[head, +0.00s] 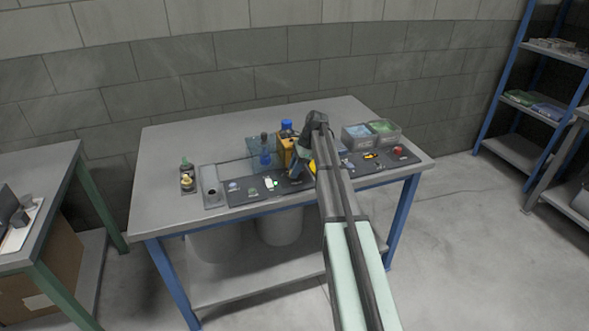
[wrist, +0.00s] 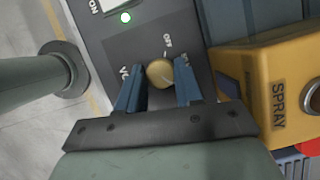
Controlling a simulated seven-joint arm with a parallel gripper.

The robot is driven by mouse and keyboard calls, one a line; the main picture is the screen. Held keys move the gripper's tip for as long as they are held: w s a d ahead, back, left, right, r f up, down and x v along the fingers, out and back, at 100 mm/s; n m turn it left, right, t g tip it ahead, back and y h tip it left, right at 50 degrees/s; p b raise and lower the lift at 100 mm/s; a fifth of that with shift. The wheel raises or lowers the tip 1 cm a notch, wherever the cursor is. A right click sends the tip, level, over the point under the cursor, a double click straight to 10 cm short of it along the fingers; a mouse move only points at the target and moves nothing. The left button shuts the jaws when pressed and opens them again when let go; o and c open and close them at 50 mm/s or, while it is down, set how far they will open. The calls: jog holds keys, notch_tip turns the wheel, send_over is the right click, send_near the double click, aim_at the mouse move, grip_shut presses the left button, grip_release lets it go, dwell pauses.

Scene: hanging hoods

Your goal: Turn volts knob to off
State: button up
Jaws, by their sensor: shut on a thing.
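The volts knob (wrist: 160,73) is a round brass-coloured knob on a dark panel (wrist: 205,62) in the wrist view. The label OFF is printed just above it, and a partly covered label starting "VO" lies to its left. My gripper (wrist: 159,84) has one blue finger on each side of the knob and is shut on it. Which way the knob points is too small to tell surely. In the head view my gripper (head: 303,170) is low over the panel strip (head: 240,198) on the table, and my arm hides the knob.
A yellow box marked SPRAY (wrist: 270,85) stands close right of my gripper. A green light (wrist: 126,17) and a white switch lie up left.

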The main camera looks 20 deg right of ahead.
jog(key=shift+w+n+g, duration=0.1)
jog(key=shift+n+g, duration=0.5)
jog(key=shift+n, duration=1)
jog(key=o, duration=1)
jog(key=shift+r, duration=0.1)
jog(key=v, duration=1.3)
jog(key=shift+d+r, duration=0.2)
jog(key=shift+r, duration=0.15)
jog(key=shift+a, duration=0.1)
